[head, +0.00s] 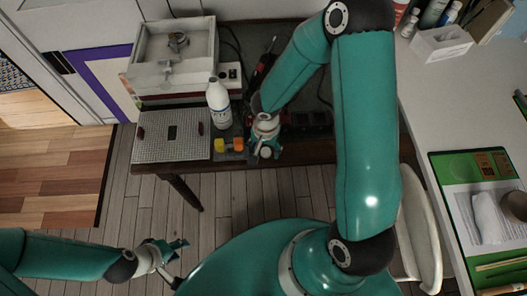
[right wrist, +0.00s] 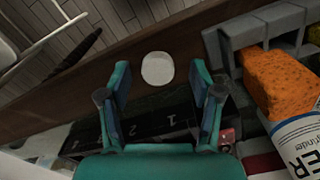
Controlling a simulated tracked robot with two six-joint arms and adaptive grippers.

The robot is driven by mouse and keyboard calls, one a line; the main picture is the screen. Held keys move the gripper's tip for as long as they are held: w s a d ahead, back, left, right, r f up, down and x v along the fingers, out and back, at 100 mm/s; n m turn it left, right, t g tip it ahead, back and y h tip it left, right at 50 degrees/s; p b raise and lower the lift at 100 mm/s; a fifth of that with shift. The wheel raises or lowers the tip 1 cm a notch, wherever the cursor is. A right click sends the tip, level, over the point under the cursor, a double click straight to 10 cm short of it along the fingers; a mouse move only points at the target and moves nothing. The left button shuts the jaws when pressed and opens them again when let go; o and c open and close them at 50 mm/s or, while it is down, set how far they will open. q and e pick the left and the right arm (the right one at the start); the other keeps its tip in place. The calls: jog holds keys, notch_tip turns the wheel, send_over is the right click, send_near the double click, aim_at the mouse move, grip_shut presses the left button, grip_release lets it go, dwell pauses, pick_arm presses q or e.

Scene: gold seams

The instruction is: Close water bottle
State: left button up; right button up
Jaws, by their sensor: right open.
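The white bottle (head: 218,98) stands upright on the dark table; whether its mouth is open is too small to tell. Its label (right wrist: 303,147) shows at the lower right edge of the right wrist view. A small round white cap (right wrist: 157,68) lies near the table's front edge; it also shows in the head view (head: 265,153). My right gripper (right wrist: 157,82) is open, pointing down, with the cap between and just beyond its fingertips, not gripped. My left gripper (head: 180,260) is open and empty, low over the floor, far from the bottle.
An orange block (right wrist: 278,82) and a yellow block (head: 219,145) sit in a grey holder beside the bottle. A perforated plate (head: 160,150) and a white box (head: 150,50) are to the left. A dark numbered case (right wrist: 130,130) lies behind the cap.

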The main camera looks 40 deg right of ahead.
aim_at(265, 151)
jog(key=c, duration=0.8)
jog(key=shift+o, duration=0.2)
jog(key=shift+r, duration=0.1)
notch_tip(265, 151, up, 20)
jog(key=p, duration=0.1)
dwell(0.4)
